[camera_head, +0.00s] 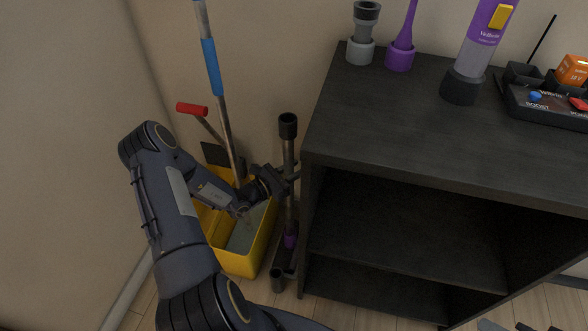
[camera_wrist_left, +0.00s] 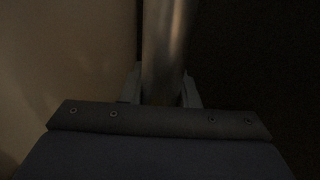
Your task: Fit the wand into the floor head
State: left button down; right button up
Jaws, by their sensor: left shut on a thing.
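The wand (camera_head: 289,158) is a grey metal tube with a black upper end, standing near upright beside the left side of the dark cabinet. My left gripper (camera_head: 288,180) is shut on the wand around its middle. The wand also fills the gap between the fingers in the left wrist view (camera_wrist_left: 165,50). The floor head (camera_head: 284,262) lies on the floor below, dark with a purple collar (camera_head: 290,239). The wand's lower end is in line with the collar; I cannot tell whether it is seated. Small dark parts at the bottom right edge may be my right gripper.
A yellow bucket (camera_head: 240,264) with a blue-gripped mop pole (camera_head: 212,68) and a red-handled tool (camera_head: 192,108) stands left of the floor head. The cabinet (camera_head: 400,130) holds vacuum attachments, a purple-and-grey handheld vacuum (camera_head: 476,50) and a black tray (camera_head: 545,105) on top.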

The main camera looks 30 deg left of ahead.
pick_arm(q)
jog(key=shift+f+b, duration=0.65)
jog(key=shift+f, duration=0.35)
jog(key=shift+f+b, duration=0.45)
jog(key=shift+f, duration=0.1)
jog(key=shift+f+b, duration=1.1)
jog(key=shift+f, duration=0.4)
jog(key=shift+f+b, duration=0.4)
jog(key=shift+f, duration=0.2)
dwell(0.4)
jog(key=c, duration=1)
grip_release()
jog(key=shift+c, duration=0.2)
jog(key=shift+s, duration=0.15)
jog(key=p, duration=0.2)
send_near(293, 185)
jog(key=w+f, duration=0.2)
jog(key=w, duration=0.2)
jog(key=shift+f, duration=0.2)
